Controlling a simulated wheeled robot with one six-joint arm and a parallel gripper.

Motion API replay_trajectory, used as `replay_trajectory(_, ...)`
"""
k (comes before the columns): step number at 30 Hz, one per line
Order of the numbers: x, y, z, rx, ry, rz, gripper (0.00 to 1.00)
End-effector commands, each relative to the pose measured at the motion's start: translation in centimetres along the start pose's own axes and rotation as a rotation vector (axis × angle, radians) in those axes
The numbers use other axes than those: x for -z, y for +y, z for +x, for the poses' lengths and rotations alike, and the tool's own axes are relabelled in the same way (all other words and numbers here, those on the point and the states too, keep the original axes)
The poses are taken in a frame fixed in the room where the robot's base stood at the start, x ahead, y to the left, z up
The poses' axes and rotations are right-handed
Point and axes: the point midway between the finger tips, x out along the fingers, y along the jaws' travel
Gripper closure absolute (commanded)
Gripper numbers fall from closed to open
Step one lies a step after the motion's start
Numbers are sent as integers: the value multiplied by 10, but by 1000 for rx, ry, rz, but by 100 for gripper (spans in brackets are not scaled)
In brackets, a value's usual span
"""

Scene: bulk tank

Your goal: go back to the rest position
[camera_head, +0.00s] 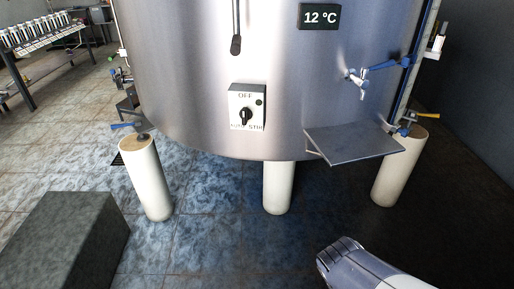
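My arm reaches in from the bottom right edge of the head view. Its pale grey end, with my gripper (338,256) at the tip, is over the dark tiled floor, in front of the tank's legs. It appears apart from everything around it. The fingers cannot be made out, so I cannot tell whether they are open or shut. No held object shows. The large steel bulk tank (190,75) stands behind it on white legs.
The tank carries a temperature display (320,17) reading 12 °C, a switch box (246,107), a tap (360,78) and a grey shelf (352,143) jutting forward. A dark block (65,240) stands at lower left. The floor between block and arm is clear.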

Motion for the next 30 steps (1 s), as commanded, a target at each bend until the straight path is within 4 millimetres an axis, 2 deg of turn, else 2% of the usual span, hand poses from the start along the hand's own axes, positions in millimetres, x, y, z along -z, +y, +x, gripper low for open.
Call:
replay_trajectory(1,-1,-2,6,11,-7,27,27)
replay_trajectory(6,-5,-4,13,35,-21,89,27)
replay_trajectory(20,-7,-5,14,43,-27,111,27)
replay_trajectory(25,-5,-3,8,28,-16,72,27)
replay_trajectory(30,2,2,-9,-17,11,-42,27)
